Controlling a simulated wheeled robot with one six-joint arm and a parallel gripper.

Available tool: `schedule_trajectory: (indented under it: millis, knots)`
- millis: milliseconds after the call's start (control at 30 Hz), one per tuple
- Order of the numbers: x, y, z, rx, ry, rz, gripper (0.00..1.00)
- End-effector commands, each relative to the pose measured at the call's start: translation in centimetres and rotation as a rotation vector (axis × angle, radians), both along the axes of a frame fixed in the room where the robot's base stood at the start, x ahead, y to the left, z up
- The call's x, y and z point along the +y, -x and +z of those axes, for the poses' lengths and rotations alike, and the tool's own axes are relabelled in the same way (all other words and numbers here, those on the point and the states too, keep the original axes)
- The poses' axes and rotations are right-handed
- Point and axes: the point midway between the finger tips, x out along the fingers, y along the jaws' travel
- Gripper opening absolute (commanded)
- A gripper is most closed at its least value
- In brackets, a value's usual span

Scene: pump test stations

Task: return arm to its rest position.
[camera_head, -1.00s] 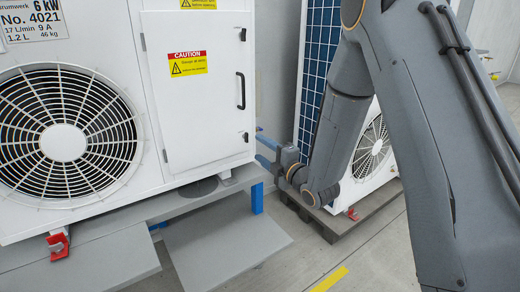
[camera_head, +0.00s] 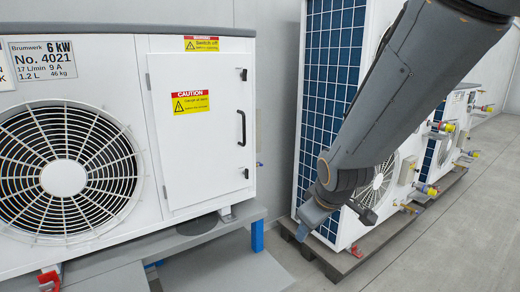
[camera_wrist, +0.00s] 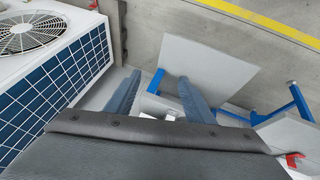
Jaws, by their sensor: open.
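My arm reaches down from the top right in the head view, with dark grey links. It crosses in front of the unit with the blue grid side (camera_head: 325,60). My gripper (camera_head: 312,218) hangs at the arm's lower end in front of that unit, right of the white unit No. 4021 (camera_head: 200,140). In the wrist view, the two blue-grey fingers of my gripper (camera_wrist: 160,92) stand apart with nothing held between them. The gap opens over the floor and a grey plate (camera_wrist: 190,60).
A blue-legged stand (camera_head: 257,238) with grey plates is below unit No. 4021. A dark pallet (camera_head: 335,258) carries the grid-sided unit. More units with yellow-capped fittings (camera_head: 450,127) stand at the right. The floor (camera_head: 460,230) at the lower right is clear.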

Motion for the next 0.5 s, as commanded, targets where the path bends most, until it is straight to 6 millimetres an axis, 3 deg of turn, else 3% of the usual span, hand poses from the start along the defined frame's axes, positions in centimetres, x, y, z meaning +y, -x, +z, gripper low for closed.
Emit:
schedule_trajectory:
  millis: [100,200,500]
  knots:
    - [-0.7,5.3,0.6,0.146,-0.051,-0.161,0.48]
    - [-0.9,8.8,0.9,0.244,-0.079,-0.267,0.48]
    - [-0.9,17.3,2.1,0.464,-0.127,-0.5,0.48]
